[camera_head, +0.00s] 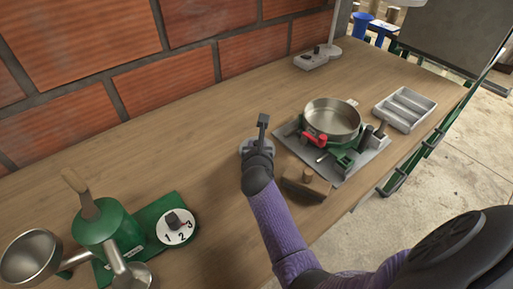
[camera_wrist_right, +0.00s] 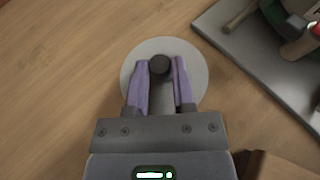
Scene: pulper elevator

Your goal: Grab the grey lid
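The grey lid (camera_wrist_right: 198,72) is a flat round disc with a dark knob (camera_wrist_right: 160,64) at its middle, lying on the wooden table. In the head view the lid (camera_head: 244,146) is mostly hidden by my right gripper (camera_head: 258,150). In the right wrist view, the two purple fingers of my right gripper (camera_wrist_right: 161,67) stand on either side of the knob, with a gap between them. I cannot tell whether they touch the knob. My left gripper is not in view.
A metal pan (camera_head: 333,119) stands on a grey tray (camera_head: 360,167) to the right, with a small wooden block (camera_head: 304,186) close to my right arm. A green scale (camera_head: 150,238) and a green pot (camera_head: 104,232) are at the lower left. The brick wall runs behind.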

